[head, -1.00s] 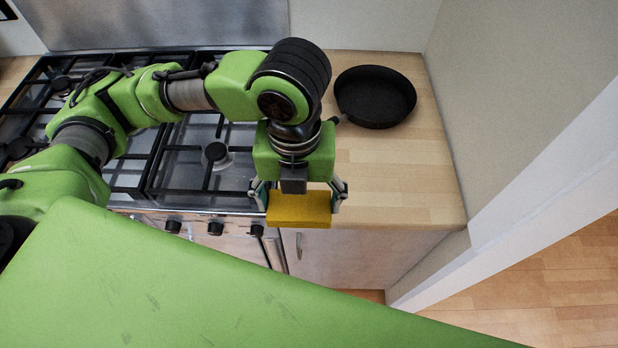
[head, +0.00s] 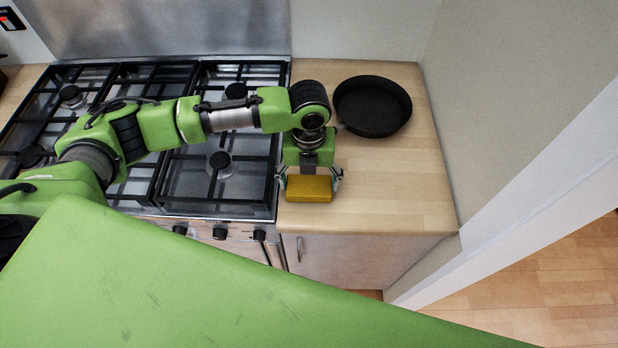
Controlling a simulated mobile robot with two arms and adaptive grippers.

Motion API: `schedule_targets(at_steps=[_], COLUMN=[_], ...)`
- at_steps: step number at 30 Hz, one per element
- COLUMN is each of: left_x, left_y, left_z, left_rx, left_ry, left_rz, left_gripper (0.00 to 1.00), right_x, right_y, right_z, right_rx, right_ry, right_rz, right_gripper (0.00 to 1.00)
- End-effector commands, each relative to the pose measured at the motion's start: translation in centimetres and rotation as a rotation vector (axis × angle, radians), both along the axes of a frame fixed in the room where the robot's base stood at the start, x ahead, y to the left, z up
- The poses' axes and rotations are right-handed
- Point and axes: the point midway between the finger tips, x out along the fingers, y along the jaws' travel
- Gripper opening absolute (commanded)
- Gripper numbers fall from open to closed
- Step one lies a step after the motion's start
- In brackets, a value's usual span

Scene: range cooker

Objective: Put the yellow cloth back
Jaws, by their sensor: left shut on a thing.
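The yellow cloth (head: 309,190) is a folded block between the fingers of my left gripper (head: 309,180) in the head view. The gripper points down and is shut on it. The cloth is over the front left part of the wooden worktop (head: 400,195), just right of the cooker. It is low, at or close to the surface; I cannot tell whether it touches. My right gripper is not in view.
A black frying pan (head: 372,106) lies on the worktop behind and right of my left gripper. The cooker's black grates (head: 180,175) are to the left. A wall bounds the worktop on the right. The front right of the worktop is clear.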

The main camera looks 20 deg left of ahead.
Motion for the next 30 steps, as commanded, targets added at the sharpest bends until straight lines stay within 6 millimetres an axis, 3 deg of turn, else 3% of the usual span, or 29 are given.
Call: schedule_targets(at_steps=[8, 9, 10, 11, 23, 30], left_x=[0.0, 0.0, 0.0, 0.0, 0.1, 0.2], left_y=[0.0, 0.0, 0.0, 0.0, 0.0, 0.0], left_z=[-0.7, -0.7, -0.7, -0.7, -0.3, 3.6], left_rx=[-0.001, -0.001, -0.001, -0.001, -0.001, -0.003], left_ry=[-0.001, -0.001, 0.000, 0.000, -0.002, -0.007], left_rz=[0.000, 0.000, 0.000, 0.000, 0.000, 0.001], left_gripper=[0.59, 0.84, 0.91, 0.93, 0.93, 0.93], right_x=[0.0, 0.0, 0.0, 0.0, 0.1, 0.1], right_y=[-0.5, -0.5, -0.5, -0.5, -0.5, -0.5], right_z=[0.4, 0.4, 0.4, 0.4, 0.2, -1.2], right_rx=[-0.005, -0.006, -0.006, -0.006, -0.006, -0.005], right_ry=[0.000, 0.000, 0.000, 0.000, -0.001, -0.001], right_rz=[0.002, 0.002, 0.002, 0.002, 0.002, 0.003], right_gripper=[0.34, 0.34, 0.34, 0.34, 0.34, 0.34])
